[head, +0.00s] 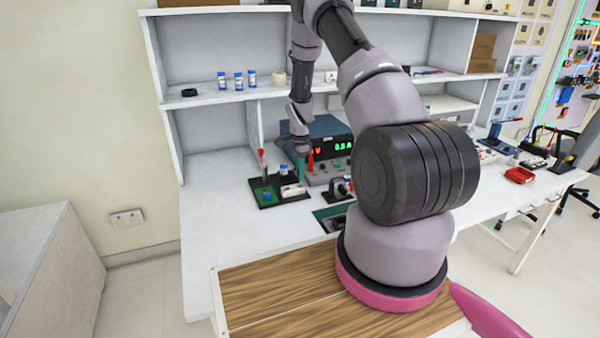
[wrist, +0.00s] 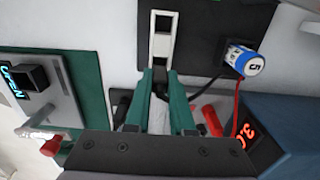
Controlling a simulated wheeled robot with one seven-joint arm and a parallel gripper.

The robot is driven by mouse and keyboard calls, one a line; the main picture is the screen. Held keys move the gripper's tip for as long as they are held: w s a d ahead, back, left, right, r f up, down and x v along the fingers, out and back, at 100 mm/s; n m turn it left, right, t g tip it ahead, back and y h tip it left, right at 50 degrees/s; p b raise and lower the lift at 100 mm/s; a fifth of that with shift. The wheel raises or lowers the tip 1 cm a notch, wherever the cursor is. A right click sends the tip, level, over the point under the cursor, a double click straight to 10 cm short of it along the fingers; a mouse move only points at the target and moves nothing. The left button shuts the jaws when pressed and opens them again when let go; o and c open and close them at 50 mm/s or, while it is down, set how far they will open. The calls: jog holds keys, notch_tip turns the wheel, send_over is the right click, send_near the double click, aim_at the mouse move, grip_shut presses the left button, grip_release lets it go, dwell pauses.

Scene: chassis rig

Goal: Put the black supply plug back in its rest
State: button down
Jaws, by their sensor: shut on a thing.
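My gripper (wrist: 163,80) is shut on a small black piece (wrist: 161,88), which looks like the black supply plug. The teal fingers hide much of it. A white block with dark slots (wrist: 152,45), likely the plug's rest, sits on a black plate (wrist: 203,30) just beyond the fingertips in the wrist view. I cannot tell whether the plug touches it. In the head view my gripper (head: 300,172) is low over the black plate (head: 266,203), in front of the power supply (head: 325,135). The plug cannot be made out there.
A blue-and-white cylinder (wrist: 243,62) marked 5 stands right of the block, with a red cable beside it. A red plug (wrist: 211,121) is close to the right finger. A green board (wrist: 85,85) with an OPEN display lies left. Bare white bench (head: 215,210) is left of the plate.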

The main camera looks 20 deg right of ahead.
jog(key=shift+f, duration=1.5)
jog(key=c, duration=0.7)
grip_release()
notch_tip(320, 180, up, 11)
jog(key=shift+f, duration=0.1)
